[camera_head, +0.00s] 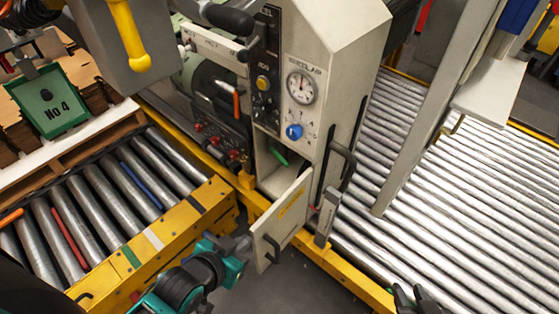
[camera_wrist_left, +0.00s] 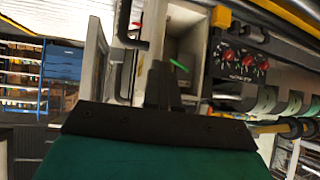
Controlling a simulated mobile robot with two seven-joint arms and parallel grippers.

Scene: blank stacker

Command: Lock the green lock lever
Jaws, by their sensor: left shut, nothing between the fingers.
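The green lock lever (camera_head: 278,157) is a small bright green bar inside the open compartment in the lower front of the grey machine. It also shows in the left wrist view (camera_wrist_left: 180,65), tilted, just beyond my fingertips. The compartment door (camera_head: 283,222) stands swung open, with a black handle on it. My left gripper (camera_head: 243,243) is shut and empty, beside the lower left of the door, apart from the lever. In the left wrist view its dark fingers (camera_wrist_left: 160,85) point toward the compartment. My right gripper (camera_head: 415,296) shows only its dark fingers at the bottom edge, seemingly apart.
A yellow-framed roller conveyor (camera_head: 150,245) lies to the left and a wide roller bed (camera_head: 440,200) to the right. The machine's control panel (camera_head: 268,85) has a gauge (camera_head: 301,86) and a blue knob (camera_head: 294,132). Red knobs (camera_wrist_left: 245,60) sit beside the compartment.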

